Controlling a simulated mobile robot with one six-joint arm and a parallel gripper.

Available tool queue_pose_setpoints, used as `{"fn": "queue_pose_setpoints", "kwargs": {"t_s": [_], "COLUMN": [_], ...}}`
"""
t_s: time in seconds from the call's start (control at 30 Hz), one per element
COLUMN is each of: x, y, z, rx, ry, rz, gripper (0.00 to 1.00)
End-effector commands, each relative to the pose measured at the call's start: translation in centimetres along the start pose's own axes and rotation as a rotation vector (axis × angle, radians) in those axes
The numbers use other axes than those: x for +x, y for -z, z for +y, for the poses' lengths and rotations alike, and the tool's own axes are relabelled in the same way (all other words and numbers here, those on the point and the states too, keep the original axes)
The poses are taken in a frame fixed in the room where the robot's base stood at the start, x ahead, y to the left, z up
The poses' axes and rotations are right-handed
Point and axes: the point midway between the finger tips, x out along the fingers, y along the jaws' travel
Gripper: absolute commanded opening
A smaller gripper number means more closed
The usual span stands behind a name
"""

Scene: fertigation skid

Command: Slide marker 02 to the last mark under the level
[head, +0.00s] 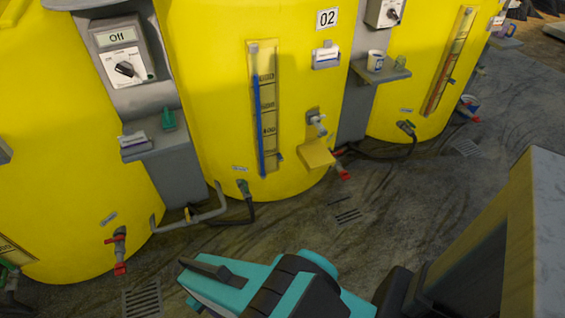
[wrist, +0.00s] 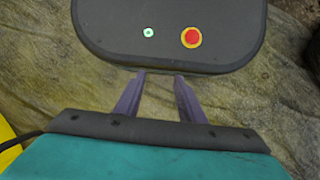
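Tank 02 (head: 215,75) is the yellow tank in the middle of the head view, with the label 02 (head: 327,18). Its upright level gauge (head: 267,105) has a scale with several dark marks and a thin tube with a blue column (head: 259,125), whose top is near the upper part of the scale. A small dark-blue piece, apparently marker 02 (head: 281,156), sits at the scale's right edge near the bottom, well below the column's top. My gripper (head: 190,275) is low in front of the tank, apart from the gauge. In the wrist view its fingers (wrist: 160,78) stand apart with nothing between.
Grey shelves (head: 155,140) flank the tank. Pipes and a hose (head: 248,205) run below it. Bare floor (head: 300,232) lies between gripper and tank.

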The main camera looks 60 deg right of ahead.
Motion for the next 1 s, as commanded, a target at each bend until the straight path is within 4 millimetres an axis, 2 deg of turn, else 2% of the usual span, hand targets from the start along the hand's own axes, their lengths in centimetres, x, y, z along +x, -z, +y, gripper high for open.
{"fn": "queue_pose_setpoints", "kwargs": {"t_s": [0.17, 0.27, 0.4, 0.6, 0.8, 1.0], "x": [1.1, 1.4, 1.4, 0.8, -0.2, -1.6], "y": [4.3, 7.2, 10.9, 15.3, 18.3, 19.9], "z": [3.3, 6.0, 10.3, 17.0, 24.0, 30.9], "rx": [0.087, 0.154, 0.25, 0.376, 0.489, 0.582], "ry": [-0.021, -0.036, -0.061, -0.098, -0.138, -0.178], "rz": [0.124, 0.218, 0.356, 0.549, 0.737, 0.922], "gripper": [0.36, 0.36, 0.36, 0.36, 0.36, 0.36]}}
